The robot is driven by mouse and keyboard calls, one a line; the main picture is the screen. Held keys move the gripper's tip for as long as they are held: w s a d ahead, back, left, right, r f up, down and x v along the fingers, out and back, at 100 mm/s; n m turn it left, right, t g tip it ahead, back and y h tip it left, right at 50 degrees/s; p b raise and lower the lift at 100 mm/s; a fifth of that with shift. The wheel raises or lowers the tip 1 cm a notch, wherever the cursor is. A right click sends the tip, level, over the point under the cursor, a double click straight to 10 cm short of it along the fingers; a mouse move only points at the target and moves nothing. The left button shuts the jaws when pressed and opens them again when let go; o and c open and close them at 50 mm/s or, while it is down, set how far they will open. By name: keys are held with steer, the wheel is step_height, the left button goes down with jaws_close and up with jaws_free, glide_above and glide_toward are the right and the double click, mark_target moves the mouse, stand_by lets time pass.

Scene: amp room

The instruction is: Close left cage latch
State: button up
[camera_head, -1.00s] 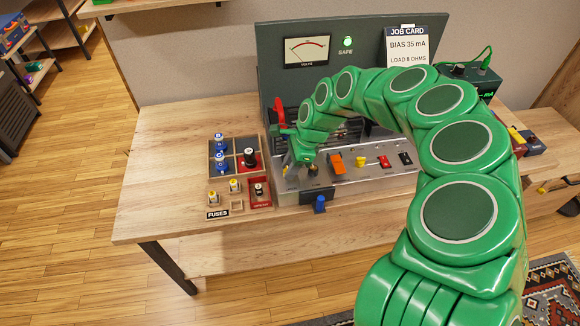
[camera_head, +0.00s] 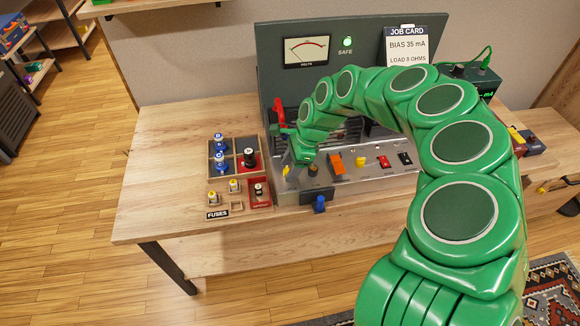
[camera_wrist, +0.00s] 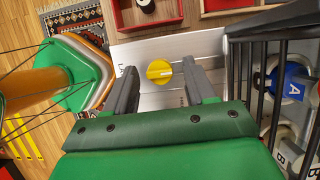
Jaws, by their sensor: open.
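A yellow latch knob (camera_wrist: 158,72) with a pale pointer mark sits on the silver panel, beside a partly hidden label, in the wrist view. It also shows as a small yellow piece (camera_head: 286,170) at the panel's left end in the head view. My gripper (camera_wrist: 158,67) is open, with one finger on each side of the knob in the picture and a gap to both. I cannot tell its height above the knob. The black barred cage (camera_wrist: 259,85) stands to the right in the wrist view. In the head view my gripper (camera_head: 298,168) and arm hide much of the cage.
An orange switch (camera_head: 336,164) and other controls line the panel's front. A red lever (camera_head: 279,112) stands behind my gripper. A blue knob (camera_head: 320,204) sits at the front. The table's left side is clear.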

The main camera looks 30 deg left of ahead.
steer(key=v, duration=0.7)
steer(key=shift+r, duration=0.2)
steer(key=shift+w+d, duration=0.1)
